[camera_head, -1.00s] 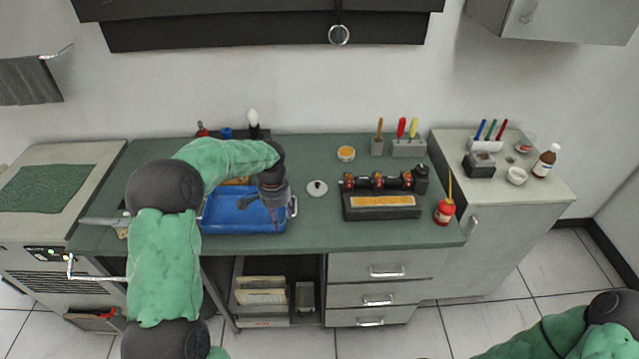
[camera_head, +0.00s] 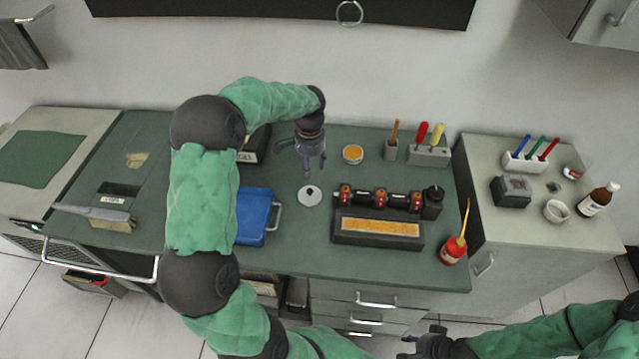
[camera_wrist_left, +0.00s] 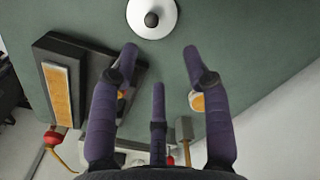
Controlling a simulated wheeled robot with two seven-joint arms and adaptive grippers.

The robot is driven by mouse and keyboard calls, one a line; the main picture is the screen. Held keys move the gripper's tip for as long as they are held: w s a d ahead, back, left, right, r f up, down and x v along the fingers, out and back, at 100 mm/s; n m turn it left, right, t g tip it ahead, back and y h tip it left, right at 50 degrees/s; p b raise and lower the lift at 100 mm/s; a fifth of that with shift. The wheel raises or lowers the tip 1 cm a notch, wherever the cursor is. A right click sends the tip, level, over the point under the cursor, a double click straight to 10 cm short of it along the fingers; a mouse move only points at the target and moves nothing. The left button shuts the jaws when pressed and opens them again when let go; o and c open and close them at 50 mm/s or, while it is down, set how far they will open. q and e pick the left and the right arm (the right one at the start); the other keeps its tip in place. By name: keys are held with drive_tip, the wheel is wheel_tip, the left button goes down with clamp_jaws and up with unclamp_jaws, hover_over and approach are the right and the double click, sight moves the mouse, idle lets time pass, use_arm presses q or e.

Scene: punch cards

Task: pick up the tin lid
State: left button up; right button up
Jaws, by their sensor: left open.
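The tin lid (camera_head: 309,196) is a white disc with a dark knob, lying flat on the green bench top right of the blue tray. It also shows at the top of the left wrist view (camera_wrist_left: 152,18). My left gripper (camera_head: 311,172) is open and empty, with purple fingers pointing down, just behind the lid in the head view. In the left wrist view its fingers (camera_wrist_left: 160,55) are spread and the lid lies beyond their tips, apart from them. My right gripper (camera_head: 424,346) is only partly in view at the bottom edge; its fingers are unclear.
The blue tray (camera_head: 256,217) is partly hidden by my left arm. A dark device with an orange strip (camera_head: 378,228) stands right of the lid. An orange-topped tin (camera_head: 352,154) and tool holders (camera_head: 428,155) stand behind. A red oil can (camera_head: 453,249) is near the right edge.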

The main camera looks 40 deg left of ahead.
use_arm(q)
drive_tip(key=f, duration=0.1)
hover_over(310, 190)
drive_tip(key=w, duration=0.1)
wheel_tip(310, 190, down, 5)
drive_tip(key=shift+a+r+b, duration=0.15)
drive_tip(key=shift+b, duration=0.3)
drive_tip(key=f, duration=0.2)
drive_tip(key=s+f+b, duration=0.1)
drive_tip(key=f, duration=0.1)
drive_tip(key=shift+d, duration=0.2)
drive_tip(key=shift+w+f, duration=0.1)
drive_tip(key=shift+f, duration=0.35)
clamp_jaws()
